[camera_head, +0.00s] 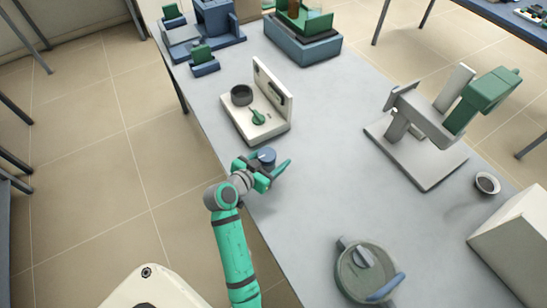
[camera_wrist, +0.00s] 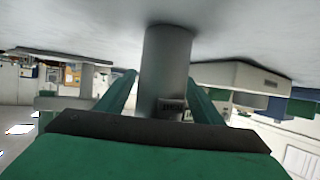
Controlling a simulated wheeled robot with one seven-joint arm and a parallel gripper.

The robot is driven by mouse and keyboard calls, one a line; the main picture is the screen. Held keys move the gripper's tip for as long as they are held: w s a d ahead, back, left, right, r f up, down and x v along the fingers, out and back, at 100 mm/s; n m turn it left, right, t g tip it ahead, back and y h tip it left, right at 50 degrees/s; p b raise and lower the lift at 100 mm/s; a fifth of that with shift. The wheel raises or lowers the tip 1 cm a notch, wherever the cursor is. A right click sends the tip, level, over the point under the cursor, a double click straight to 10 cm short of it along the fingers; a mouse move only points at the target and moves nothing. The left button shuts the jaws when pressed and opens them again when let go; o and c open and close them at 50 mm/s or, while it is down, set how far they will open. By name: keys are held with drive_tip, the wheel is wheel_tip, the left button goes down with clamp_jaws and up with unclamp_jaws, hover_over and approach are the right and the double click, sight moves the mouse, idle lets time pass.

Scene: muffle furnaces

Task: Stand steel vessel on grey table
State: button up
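The steel vessel is a plain grey cylinder. In the head view the vessel (camera_head: 267,156) is near the left edge of the grey table (camera_head: 325,170), just in front of a white device. In the wrist view the vessel (camera_wrist: 165,70) is upright between my fingers, its end meeting the table surface, which shows at the top of that picture. My gripper (camera_head: 265,167) is low over the table edge, with one green finger on each side of the vessel. The fingers look spread, with a gap to the vessel in the head view. The wrist view hides exact contact at the tips.
A white device (camera_head: 268,125) with a dark ring and green knob is close behind the vessel. A white stand (camera_head: 425,150) with a green head, a small cup (camera_head: 487,184) and a round green-grey device (camera_head: 367,274) are to the right. The table's middle is clear.

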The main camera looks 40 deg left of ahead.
drive_tip(key=shift+r, duration=0.1)
drive_tip(key=shift+s+r, duration=0.15)
drive_tip(key=shift+s, duration=0.1)
drive_tip(key=v, duration=1.1)
drive_tip(key=shift+s, duration=0.2)
drive_tip(key=shift+r, duration=0.1)
